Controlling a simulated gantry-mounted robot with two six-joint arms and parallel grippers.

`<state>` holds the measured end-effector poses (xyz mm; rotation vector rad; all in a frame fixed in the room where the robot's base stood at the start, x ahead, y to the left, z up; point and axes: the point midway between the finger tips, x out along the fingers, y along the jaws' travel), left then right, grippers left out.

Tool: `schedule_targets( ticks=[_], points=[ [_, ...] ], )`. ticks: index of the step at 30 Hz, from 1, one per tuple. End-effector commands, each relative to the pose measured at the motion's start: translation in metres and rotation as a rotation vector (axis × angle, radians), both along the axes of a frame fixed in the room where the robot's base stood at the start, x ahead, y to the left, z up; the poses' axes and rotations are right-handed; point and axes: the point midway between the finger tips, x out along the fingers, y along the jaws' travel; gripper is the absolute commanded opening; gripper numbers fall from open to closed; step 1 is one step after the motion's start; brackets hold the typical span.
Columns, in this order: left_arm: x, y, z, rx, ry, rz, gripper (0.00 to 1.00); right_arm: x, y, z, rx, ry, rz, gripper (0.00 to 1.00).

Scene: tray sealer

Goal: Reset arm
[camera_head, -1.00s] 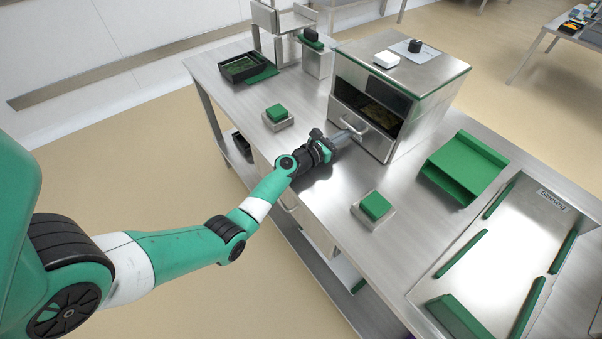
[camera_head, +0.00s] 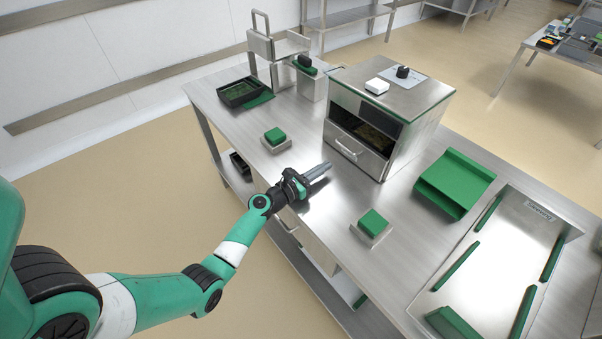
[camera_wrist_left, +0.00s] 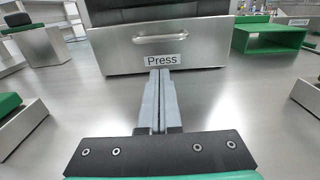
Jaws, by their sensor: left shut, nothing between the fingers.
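My left gripper (camera_head: 318,171) is shut and empty over the steel table, a short way in front of the tray sealer (camera_head: 410,100). In the left wrist view its two grey fingers (camera_wrist_left: 160,78) lie together and point at the sealer's drawer front. The drawer handle (camera_head: 346,150) is apart from the fingertips. In the wrist view the handle (camera_wrist_left: 160,38) sits above a label reading "Press" (camera_wrist_left: 164,60). A dark tray shows partly inside the sealer's opening. My right gripper is not in view.
Two green buttons on steel blocks stand on the table, one at the back (camera_head: 275,136) and one nearer (camera_head: 372,222). A green chute (camera_head: 455,182) stands right of the sealer. A black tray (camera_head: 238,92) lies at the far left.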

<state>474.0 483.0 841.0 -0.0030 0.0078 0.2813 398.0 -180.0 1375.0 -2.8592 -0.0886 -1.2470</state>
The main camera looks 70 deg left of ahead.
Motion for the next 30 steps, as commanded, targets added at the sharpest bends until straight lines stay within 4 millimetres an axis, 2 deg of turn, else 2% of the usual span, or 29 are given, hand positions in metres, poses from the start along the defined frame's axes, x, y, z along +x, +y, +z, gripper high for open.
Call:
schedule_targets(
  ticks=[1,6,12,23,26,29,30],
  points=[
    [-0.014,-0.004,0.006,-0.001,0.000,0.002,0.00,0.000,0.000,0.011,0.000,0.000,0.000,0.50],
    [-0.047,-0.013,0.003,0.000,-0.001,0.002,0.00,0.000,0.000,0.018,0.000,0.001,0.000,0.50],
    [-0.060,-0.017,0.003,0.002,-0.004,0.000,0.00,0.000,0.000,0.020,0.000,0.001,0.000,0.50],
    [-0.060,-0.018,0.002,0.002,-0.004,-0.002,0.00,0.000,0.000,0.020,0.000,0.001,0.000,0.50],
    [-0.054,-0.026,0.005,0.002,-0.005,-0.023,0.00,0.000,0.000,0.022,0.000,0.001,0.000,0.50],
    [-0.030,-0.046,0.028,0.026,-0.030,-0.085,0.00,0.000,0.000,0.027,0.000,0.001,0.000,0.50],
    [-0.016,-0.058,0.045,0.044,-0.053,-0.121,0.00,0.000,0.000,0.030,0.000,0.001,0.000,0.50]
  ],
)
